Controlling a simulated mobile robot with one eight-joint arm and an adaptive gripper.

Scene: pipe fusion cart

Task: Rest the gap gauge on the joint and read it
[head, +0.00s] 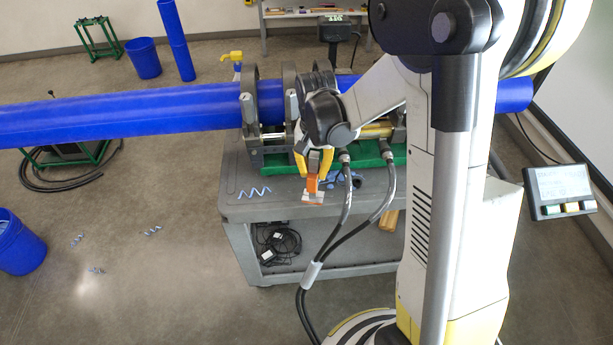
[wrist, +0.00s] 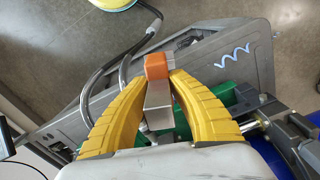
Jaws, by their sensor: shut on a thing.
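My gripper (head: 312,176) is shut on the gap gauge, which has an orange block (head: 312,185) and a pale metal part. In the wrist view the orange block (wrist: 157,66) sits between the yellow fingertips, with the flat metal part (wrist: 159,105) between the fingers. In the head view the gauge is in front of the cart's green tray, over the grey top's front part; I cannot tell whether it touches. The blue pipe (head: 120,122) runs through the clamps (head: 250,105) above and behind the gripper. My arm hides part of the pipe, and I cannot make out the joint.
A display panel (head: 560,188) stands at right. A blue bucket (head: 18,245) and loose shavings are on the floor at left, with open floor around them.

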